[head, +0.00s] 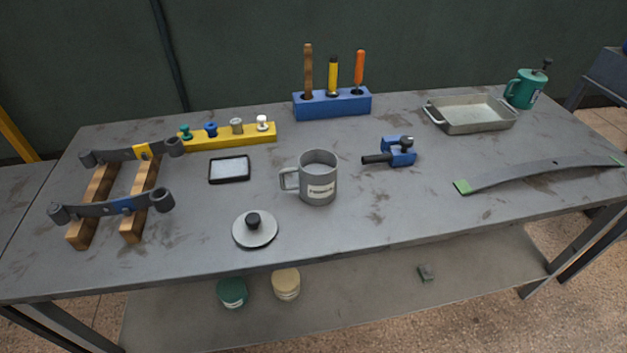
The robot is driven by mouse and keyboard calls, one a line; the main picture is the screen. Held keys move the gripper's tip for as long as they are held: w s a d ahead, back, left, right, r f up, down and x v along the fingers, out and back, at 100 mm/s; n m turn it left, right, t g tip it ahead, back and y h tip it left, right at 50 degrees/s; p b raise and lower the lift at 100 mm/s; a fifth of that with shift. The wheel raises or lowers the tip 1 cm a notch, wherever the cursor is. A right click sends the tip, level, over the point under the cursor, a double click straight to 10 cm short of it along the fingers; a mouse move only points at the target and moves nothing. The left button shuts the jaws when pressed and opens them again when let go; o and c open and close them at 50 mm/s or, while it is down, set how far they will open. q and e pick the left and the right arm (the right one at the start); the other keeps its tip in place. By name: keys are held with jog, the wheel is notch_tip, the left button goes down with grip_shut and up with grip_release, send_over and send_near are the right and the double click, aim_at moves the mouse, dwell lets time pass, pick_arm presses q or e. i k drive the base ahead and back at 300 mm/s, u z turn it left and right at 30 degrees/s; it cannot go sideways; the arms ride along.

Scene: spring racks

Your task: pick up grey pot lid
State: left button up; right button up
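The grey pot lid (255,231) lies flat near the front edge of the grey table, left of the middle. Neither of my grippers shows in the head view.
The grey table (400,215) is clear around the lid. Wooden blocks (133,222) with leaf springs stand left. Behind are a black-framed tray (229,169), yellow rack (228,138), blue tool block (332,104) and blue clamp (398,152). A metal pan (472,127) and long leaf spring (540,173) lie right.

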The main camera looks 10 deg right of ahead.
aim_at(256, 229)
jog(key=u, duration=0.8)
jog(key=k, duration=0.35)
jog(key=u, duration=0.3)
